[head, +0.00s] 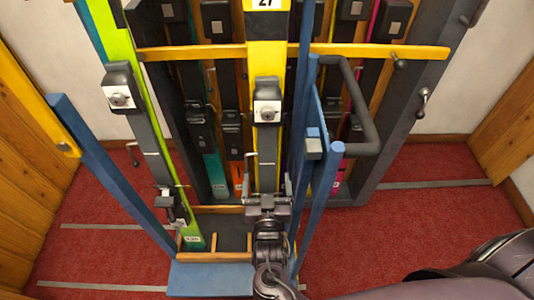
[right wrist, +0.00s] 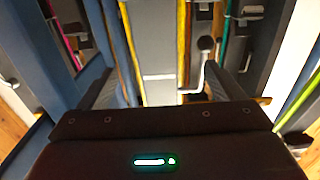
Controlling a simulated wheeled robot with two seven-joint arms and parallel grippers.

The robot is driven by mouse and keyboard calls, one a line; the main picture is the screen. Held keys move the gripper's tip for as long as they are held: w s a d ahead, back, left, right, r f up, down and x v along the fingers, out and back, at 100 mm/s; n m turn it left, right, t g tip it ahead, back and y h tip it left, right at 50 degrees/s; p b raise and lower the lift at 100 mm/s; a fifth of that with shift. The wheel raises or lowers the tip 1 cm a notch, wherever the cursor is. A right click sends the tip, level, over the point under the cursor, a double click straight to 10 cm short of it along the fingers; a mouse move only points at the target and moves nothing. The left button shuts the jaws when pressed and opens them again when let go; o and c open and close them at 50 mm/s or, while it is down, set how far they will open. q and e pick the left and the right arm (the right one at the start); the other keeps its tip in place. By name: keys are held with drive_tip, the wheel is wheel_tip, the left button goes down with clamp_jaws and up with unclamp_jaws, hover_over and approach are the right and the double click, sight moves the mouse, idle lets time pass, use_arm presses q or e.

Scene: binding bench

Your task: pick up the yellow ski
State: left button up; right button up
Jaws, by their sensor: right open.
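The yellow ski (head: 268,60) stands upright in the middle of the rack, with a number label near the top of the head view and a black-and-silver binding below it. My right gripper (head: 268,203) is at its lower part, in front of it. In the right wrist view the open jaws (right wrist: 160,90) stand either side of the grey, yellow-edged ski (right wrist: 180,50), with visible gaps. I cannot tell whether the fingers reach past its face. The ski's foot is hidden behind my gripper and arm. My left gripper is out of view.
A green ski (head: 118,42) stands to the left. A blue post (head: 318,210) rises close right of my gripper, beside a dark handle frame (head: 358,105). A yellow bar (head: 200,53) crosses above. Several other skis stand behind. Red carpet (head: 400,235) lies open to the right.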

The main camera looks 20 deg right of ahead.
sight(267, 166)
drive_tip(key=x, duration=0.7)
drive_tip(key=shift+d+r, duration=0.15)
drive_tip(key=shift+r, duration=0.2)
clamp_jaws()
drive_tip(key=shift+w+r, duration=0.1)
drive_tip(key=shift+r, duration=0.15)
